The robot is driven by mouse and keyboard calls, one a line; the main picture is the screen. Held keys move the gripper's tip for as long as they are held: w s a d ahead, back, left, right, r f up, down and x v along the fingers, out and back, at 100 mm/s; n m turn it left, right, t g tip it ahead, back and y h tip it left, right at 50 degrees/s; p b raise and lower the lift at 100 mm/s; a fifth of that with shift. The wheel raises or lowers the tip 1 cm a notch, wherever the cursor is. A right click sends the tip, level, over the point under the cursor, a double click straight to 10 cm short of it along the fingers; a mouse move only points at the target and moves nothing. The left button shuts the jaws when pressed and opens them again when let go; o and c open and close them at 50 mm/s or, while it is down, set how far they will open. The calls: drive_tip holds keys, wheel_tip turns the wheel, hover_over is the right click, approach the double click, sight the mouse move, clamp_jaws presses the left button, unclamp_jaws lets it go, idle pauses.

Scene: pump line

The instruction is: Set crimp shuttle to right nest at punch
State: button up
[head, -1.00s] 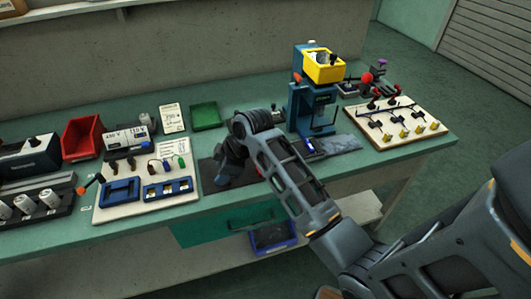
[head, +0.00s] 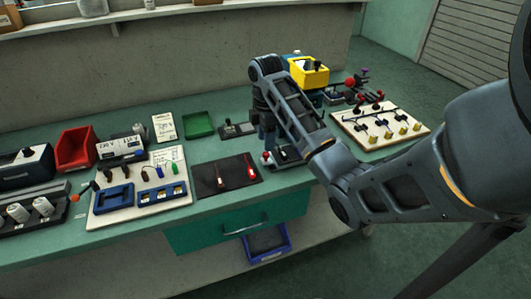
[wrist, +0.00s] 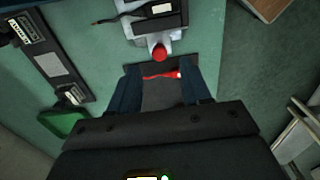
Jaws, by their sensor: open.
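The red knob (head: 266,157) also shows in the head view, left of the shuttle's grey base (head: 288,156). My gripper (wrist: 163,82) is open and empty, its fingers pointing toward the knob without visibly touching it. I cannot tell which nest the shuttle is at.
A black fixture (head: 237,129) and a green tray (head: 198,124) are behind. A board with several clamps (head: 380,122) is at the right.

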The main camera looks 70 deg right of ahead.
wheel_tip(320, 180, down, 3)
drive_tip(key=shift+r+b, duration=0.2)
drive_tip(key=shift+b, duration=0.65)
drive_tip(key=shift+f, duration=1.2)
drive_tip(key=shift+c, duration=0.5)
clamp_jaws()
